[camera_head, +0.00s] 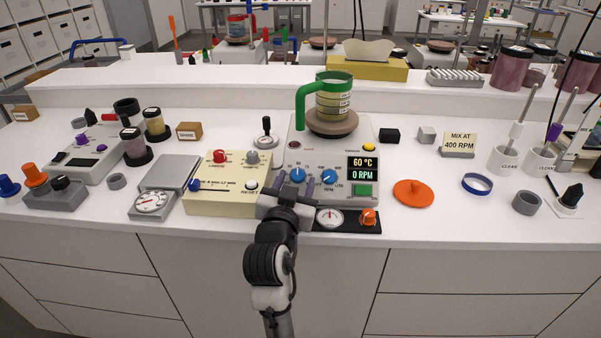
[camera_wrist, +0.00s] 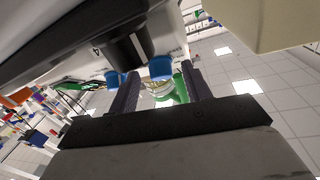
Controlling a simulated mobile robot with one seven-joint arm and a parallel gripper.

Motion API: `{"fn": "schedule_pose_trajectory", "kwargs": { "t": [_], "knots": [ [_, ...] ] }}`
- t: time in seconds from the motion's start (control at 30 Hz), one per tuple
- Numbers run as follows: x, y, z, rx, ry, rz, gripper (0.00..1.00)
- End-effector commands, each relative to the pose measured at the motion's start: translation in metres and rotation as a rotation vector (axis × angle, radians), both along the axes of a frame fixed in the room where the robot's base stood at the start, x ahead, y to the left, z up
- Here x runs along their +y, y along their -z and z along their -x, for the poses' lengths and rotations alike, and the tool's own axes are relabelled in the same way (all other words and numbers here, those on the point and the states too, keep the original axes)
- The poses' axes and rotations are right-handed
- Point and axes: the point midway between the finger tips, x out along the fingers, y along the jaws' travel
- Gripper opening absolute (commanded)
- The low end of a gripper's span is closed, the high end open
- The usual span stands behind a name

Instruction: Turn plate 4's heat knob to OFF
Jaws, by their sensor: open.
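A pale grey stirring hot plate (camera_head: 351,157) stands at the centre of the bench in the head view. Two blue knobs are on its front panel, a left one (camera_head: 297,175) and a right one (camera_head: 330,177). Their labels are too small to read. Its display (camera_head: 362,168) reads 60 °C and 0 RPM. A "4" shows on the panel in the wrist view. My gripper (camera_head: 294,186) is open in front of the left knob. In the wrist view my gripper (camera_wrist: 160,92) has one blue knob (camera_wrist: 160,68) between its fingers, beyond the tips; contact is unclear.
A beaker in a green-handled holder (camera_head: 331,95) stands on the plate's round top. A cream box (camera_head: 222,183) with knobs sits close on the left. A dark base with a dial and orange knob (camera_head: 368,217) lies in front. An orange lid (camera_head: 413,193) lies to the right.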

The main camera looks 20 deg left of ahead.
Motion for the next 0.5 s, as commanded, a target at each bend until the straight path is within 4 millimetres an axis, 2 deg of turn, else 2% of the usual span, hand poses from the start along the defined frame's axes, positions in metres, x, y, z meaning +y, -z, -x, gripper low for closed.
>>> {"fn": "schedule_pose_trajectory", "kwargs": {
  "t": [0.37,0.5],
  "knots": [
    [0.0008,-0.0003,0.0019,0.000,-0.001,0.000,0.47],
    [0.0008,-0.0003,0.0018,0.000,-0.001,0.000,0.29]
  ]
}}
